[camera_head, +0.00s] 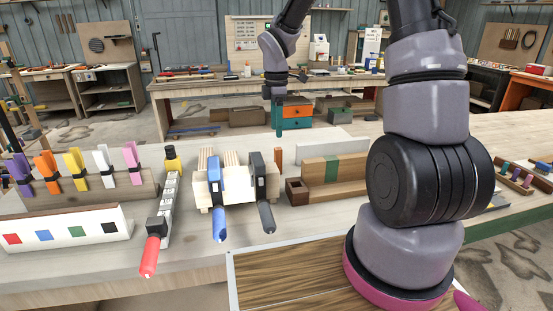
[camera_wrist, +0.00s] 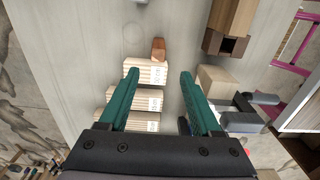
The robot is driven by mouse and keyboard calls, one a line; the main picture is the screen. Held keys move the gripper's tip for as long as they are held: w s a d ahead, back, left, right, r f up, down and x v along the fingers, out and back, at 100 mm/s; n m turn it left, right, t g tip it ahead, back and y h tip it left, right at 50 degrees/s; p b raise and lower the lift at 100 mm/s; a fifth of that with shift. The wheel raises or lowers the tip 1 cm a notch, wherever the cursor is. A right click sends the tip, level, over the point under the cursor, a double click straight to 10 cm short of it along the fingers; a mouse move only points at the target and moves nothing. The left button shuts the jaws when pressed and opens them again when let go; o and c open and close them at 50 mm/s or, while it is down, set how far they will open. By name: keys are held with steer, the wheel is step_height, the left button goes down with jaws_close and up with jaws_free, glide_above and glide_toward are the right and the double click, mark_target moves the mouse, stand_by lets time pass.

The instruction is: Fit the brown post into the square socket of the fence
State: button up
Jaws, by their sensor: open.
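The brown post (camera_head: 278,158) is a small reddish-brown piece standing upright on the table behind the clamped boards. In the wrist view the post (camera_wrist: 159,47) lies just beyond my fingertips, between their lines. My gripper (camera_head: 279,128) hangs above the post in the head view, with teal fingers. The wrist view shows the gripper (camera_wrist: 157,73) open and empty. The fence (camera_head: 322,174) is a wooden piece with a green band. Its dark brown square socket (camera_head: 297,191) is at its left end, with an open top. The socket (camera_wrist: 226,45) is right of the post in the wrist view.
Clamped pale boards (camera_wrist: 146,72) stand close to the post, with blue (camera_head: 216,180) and black (camera_head: 262,190) clamps. A red-handled clamp (camera_head: 155,235) lies left. Coloured spring clamps (camera_head: 75,168) stand farther left. A pale board (camera_head: 320,142) lies behind the fence.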

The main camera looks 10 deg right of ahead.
mark_target(278, 148)
step_height(278, 148, down, 4)
steer(key=shift+r, duration=0.15)
steer(key=shift+w+d+f, duration=0.1)
steer(key=shift+d+f, duration=0.05)
steer(key=shift+f, duration=1.2)
steer(key=shift+w+d+f, duration=0.1)
steer(key=shift+d+f, duration=0.05)
steer(key=shift+f, duration=1.2)
jaws_close()
